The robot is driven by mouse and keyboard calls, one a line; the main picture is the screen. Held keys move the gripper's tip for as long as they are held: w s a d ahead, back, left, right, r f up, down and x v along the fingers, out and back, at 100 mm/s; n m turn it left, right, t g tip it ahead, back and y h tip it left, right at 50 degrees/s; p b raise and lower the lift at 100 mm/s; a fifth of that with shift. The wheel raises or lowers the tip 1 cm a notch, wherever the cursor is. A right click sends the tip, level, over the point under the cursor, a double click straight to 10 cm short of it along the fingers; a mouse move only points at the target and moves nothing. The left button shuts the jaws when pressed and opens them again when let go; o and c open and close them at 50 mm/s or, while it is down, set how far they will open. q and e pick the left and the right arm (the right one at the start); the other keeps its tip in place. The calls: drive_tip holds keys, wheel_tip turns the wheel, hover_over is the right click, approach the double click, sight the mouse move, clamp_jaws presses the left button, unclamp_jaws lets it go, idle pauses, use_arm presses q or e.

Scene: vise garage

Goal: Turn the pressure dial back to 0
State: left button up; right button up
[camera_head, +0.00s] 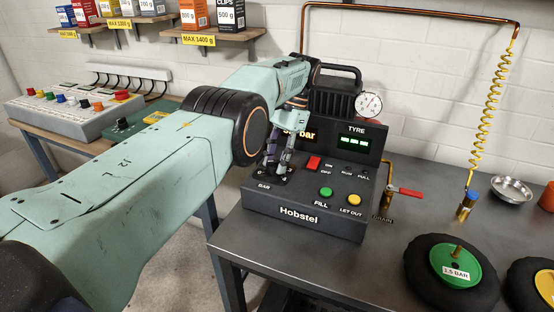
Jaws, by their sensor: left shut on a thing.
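The pressure dial sits at the left of the sloped front panel of the Hobstel compressor (304,222), above the BAR label. My left gripper (276,172) points down onto that spot and is shut on the dial, which its fingers mostly hide. The dial's pointer and scale cannot be read. The bar display (300,134) glows orange, but my arm covers part of its number. The TYRE display (355,142) shows green dashes. My right gripper is not in view.
A red switch (314,162), green FILL button (326,192) and yellow LET OUT button (354,199) lie right of my gripper. A red-handled drain valve (405,191) sticks out at the right. A tyre with a green hub (462,262) lies on the grey bench (385,270).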

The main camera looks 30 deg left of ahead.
use_arm(q)
drive_tip(key=shift+s+f, duration=0.15)
drive_tip(key=o, duration=1.1)
drive_tip(key=shift+o, duration=0.2)
drive_tip(key=shift+r, duration=0.2)
